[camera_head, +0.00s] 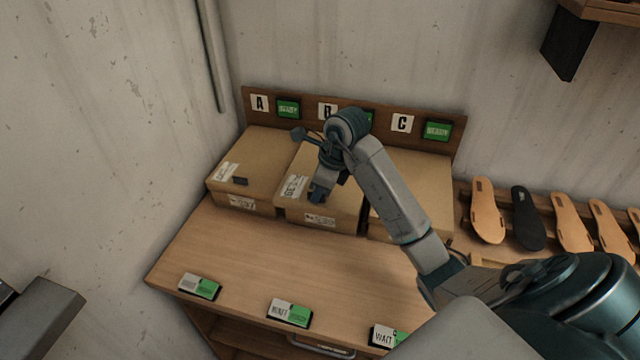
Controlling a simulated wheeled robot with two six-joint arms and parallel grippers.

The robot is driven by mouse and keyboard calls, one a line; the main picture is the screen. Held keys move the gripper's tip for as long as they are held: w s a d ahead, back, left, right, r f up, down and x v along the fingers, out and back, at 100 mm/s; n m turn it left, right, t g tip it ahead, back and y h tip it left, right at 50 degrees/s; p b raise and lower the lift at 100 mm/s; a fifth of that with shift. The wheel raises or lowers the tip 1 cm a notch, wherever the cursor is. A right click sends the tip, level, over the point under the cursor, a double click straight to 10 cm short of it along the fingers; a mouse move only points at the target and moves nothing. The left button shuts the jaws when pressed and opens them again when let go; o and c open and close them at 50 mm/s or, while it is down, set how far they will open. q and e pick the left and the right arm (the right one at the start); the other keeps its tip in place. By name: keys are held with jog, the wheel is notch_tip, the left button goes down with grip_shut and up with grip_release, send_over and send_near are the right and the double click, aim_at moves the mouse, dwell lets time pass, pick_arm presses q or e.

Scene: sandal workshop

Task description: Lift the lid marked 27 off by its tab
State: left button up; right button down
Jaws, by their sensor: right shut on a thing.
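Three brown cardboard boxes with lids stand side by side on the wooden bench. The left box (250,165) has a dark tab at the front edge of its lid. My right gripper (318,194) is at the front edge of the middle box's lid (343,200) and is shut on that lid's tab, which the fingers mostly hide. The lid looks seated on its box. The right box (430,190) is partly behind my right arm. The printed numbers are too small to read surely, so I cannot tell which lid is 27. My left gripper does not show.
Several label blocks, one reading WAIT (383,336), lie along the bench's front edge. Insoles (487,210) lean on a rack at right.

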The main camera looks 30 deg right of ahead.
jog(key=shift+s+a+r+p, duration=0.1)
jog(key=shift+s+a+p, duration=0.7)
jog(key=shift+a, duration=0.15)
